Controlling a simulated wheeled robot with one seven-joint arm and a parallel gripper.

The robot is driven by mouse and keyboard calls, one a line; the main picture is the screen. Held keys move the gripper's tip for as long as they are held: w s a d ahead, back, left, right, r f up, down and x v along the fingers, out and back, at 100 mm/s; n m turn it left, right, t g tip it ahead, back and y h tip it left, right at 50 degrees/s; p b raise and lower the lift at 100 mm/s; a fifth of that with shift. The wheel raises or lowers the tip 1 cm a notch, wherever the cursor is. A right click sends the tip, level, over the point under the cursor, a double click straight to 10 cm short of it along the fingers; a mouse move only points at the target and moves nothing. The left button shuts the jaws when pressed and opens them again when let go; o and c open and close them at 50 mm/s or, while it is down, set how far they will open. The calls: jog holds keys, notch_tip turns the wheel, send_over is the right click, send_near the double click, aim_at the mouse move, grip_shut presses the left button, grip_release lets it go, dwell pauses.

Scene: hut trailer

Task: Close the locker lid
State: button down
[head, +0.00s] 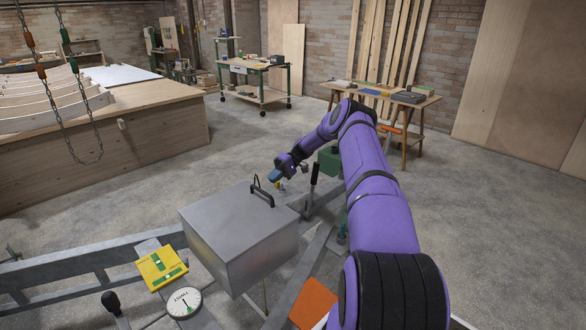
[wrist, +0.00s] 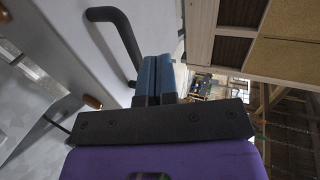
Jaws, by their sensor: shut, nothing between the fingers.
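The locker (head: 245,258) is a grey metal box on the trailer frame. Its lid (head: 225,215) lies flat across the top, and I see no gap along the edges facing the head camera; the far edge is hidden. A dark bar handle (head: 262,192) stands on the lid near its far right edge. My gripper (head: 274,176) has blue fingers and is just beyond the handle. In the wrist view the fingers (wrist: 153,80) are together and empty, beside the dark handle (wrist: 115,35); I cannot tell whether they touch it.
A yellow box (head: 160,268) and a round dial gauge (head: 184,303) sit left of the locker. An upright black-gripped lever (head: 314,175) and a green box (head: 328,162) stand beyond it to the right. Chains (head: 75,120) hang at left. Concrete floor (head: 240,150) is open behind.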

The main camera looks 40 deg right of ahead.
jog(key=d+r, duration=0.1)
jog(key=d, duration=0.7)
jog(key=shift+d, duration=0.4)
jog(key=shift+w+r, duration=0.15)
jog(key=shift+r, duration=0.05)
